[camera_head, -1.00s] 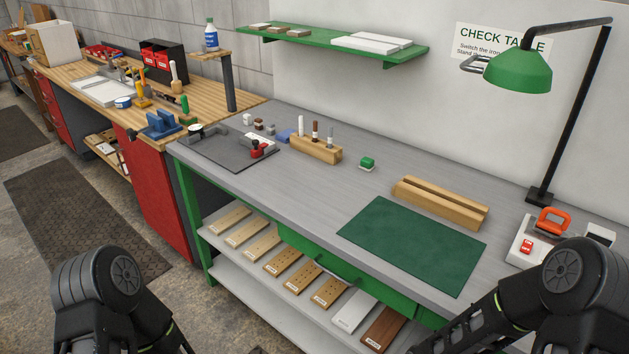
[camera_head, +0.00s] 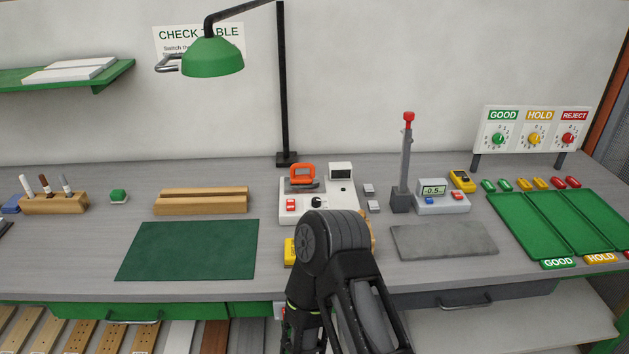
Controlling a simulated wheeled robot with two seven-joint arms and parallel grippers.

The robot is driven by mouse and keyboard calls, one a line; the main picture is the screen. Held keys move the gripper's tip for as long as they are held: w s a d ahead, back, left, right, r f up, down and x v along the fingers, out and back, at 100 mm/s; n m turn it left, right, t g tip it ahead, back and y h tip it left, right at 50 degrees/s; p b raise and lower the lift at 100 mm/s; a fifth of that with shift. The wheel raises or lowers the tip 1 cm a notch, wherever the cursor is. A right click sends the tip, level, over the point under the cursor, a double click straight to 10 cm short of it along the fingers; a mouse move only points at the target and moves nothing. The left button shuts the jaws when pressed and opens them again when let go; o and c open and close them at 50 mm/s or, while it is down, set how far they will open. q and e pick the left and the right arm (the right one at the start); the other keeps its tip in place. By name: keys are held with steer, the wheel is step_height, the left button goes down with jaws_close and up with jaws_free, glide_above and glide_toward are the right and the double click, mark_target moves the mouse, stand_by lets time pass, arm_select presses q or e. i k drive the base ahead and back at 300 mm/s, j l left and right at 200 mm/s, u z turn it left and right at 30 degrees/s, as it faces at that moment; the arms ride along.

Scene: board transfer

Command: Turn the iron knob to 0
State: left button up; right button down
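The white iron station (camera_head: 325,206) stands on the grey bench near the middle of the view. Its small black knob (camera_head: 317,202) is on the sloped front, beside a red switch (camera_head: 291,204). The knob's setting is too small to read. An iron with an orange handle (camera_head: 302,171) rests on top, and a small display (camera_head: 341,169) is at the back right. One of my arms rises in front of the station and covers part of its lower front. Neither gripper shows.
A black lamp post (camera_head: 282,90) stands behind the station. A green mat (camera_head: 188,249) lies to the left, with a wooden block (camera_head: 202,207) behind it. A meter (camera_head: 442,197), grey slab (camera_head: 443,240) and green trays (camera_head: 520,222) are to the right. Yellow objects are partly hidden behind my arm.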

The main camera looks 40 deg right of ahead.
mark_target(316, 202)
steer(key=z, duration=1.2)
